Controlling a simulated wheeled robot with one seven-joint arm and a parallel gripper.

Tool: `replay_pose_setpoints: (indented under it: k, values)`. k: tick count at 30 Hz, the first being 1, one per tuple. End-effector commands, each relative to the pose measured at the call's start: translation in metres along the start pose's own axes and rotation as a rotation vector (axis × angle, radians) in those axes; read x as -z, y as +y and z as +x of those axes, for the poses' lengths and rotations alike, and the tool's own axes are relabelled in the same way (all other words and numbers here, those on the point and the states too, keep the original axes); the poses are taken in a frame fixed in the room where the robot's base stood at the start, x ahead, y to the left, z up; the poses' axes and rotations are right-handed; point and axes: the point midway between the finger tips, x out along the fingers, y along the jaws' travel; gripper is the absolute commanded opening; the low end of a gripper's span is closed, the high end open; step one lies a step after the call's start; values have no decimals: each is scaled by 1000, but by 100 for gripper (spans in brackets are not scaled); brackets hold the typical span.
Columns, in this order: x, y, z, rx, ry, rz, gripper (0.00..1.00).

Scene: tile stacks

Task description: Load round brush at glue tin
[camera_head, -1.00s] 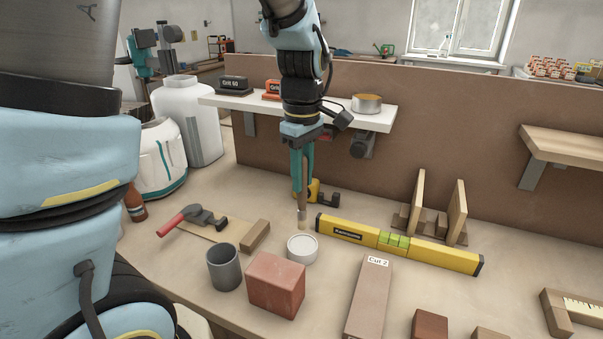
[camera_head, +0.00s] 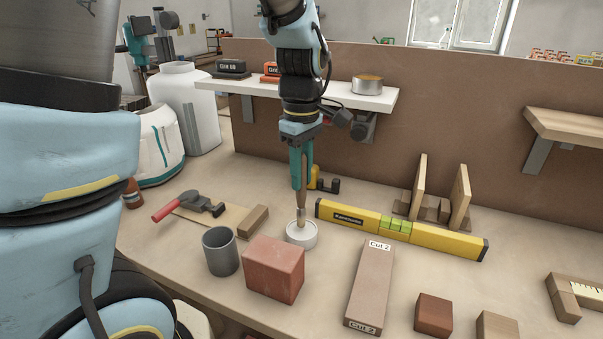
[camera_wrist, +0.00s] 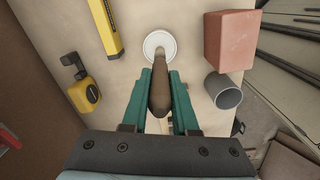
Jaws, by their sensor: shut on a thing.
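My gripper (camera_head: 301,168) is shut on the round brush (camera_head: 301,205), which hangs upright with its bristle end down. The brush's lower end is at the white round glue tin (camera_head: 302,236) on the bench and appears to be inside its rim. In the wrist view the brush's brown wooden handle (camera_wrist: 159,95) sits between the teal fingers of my gripper (camera_wrist: 160,100). The glue tin (camera_wrist: 160,38) shows beyond the handle, whose lower end overlaps it.
A reddish block (camera_head: 274,270) and a grey cup (camera_head: 220,251) stand close to the tin. A yellow level (camera_head: 400,230) lies to its right, with a "Cut 2" board (camera_head: 371,285) in front. A shelf (camera_head: 350,98) hangs behind my arm.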

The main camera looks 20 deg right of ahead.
Motion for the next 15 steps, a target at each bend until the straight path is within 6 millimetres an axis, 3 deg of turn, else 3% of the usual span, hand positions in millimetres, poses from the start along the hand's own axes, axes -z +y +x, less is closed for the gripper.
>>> replay_pose_setpoints:
  k: [15]
  values:
    - [0, 0, 4, 0, 0, 0, 0]
